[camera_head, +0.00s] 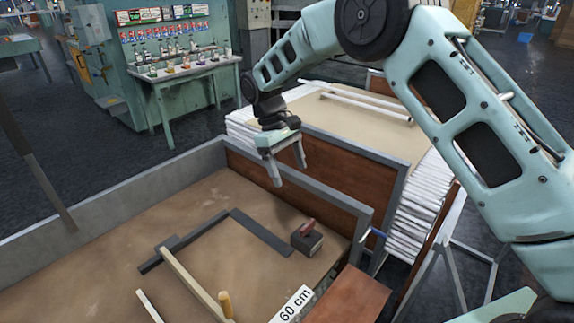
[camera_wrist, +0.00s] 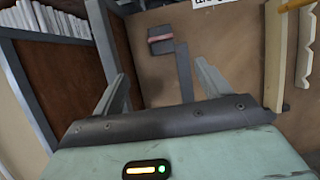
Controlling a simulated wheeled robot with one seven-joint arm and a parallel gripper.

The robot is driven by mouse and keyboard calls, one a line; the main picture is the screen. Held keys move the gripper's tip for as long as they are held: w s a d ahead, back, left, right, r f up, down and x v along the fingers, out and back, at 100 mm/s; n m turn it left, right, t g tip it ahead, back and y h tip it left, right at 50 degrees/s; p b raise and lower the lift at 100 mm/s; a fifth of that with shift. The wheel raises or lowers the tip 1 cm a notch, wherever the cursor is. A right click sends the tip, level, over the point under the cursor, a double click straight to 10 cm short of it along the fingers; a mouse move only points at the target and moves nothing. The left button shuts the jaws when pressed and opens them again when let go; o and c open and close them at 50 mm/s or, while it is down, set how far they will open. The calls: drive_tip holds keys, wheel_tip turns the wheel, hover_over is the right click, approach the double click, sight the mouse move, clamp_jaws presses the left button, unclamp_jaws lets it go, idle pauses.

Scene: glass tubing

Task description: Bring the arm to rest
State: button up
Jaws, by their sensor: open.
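My gripper (camera_head: 289,172) is open and empty. In the head view it hangs from my arm above the brown partition board, at the back edge of the workbench (camera_head: 195,215). Nothing is between the fingers. My arm reaches in from the right and bends down to the gripper.
The brown board (camera_head: 300,180) stands upright under the gripper.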

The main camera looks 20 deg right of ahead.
drive_tip(key=shift+w+a+r, duration=0.1)
drive_tip(key=shift+w+r, duration=0.05)
drive_tip(key=shift+r, duration=0.4)
drive_tip(key=s+a+r+t+y, duration=0.1)
drive_tip(key=s+a+r, duration=0.15)
drive_tip(key=s, duration=0.25)
drive_tip(key=s+a+r+y, duration=0.1)
drive_tip(key=s+a+r, duration=0.1)
drive_tip(key=s+r, duration=0.15)
drive_tip(key=s+d+t+y, duration=0.1)
drive_tip(key=s+d+t, duration=0.1)
drive_tip(key=s, duration=2.4)
drive_tip(key=shift+s+d+r+n+t, duration=0.2)
drive_tip(key=shift+s+n+t, duration=0.1)
drive_tip(key=shift+t, duration=0.1)
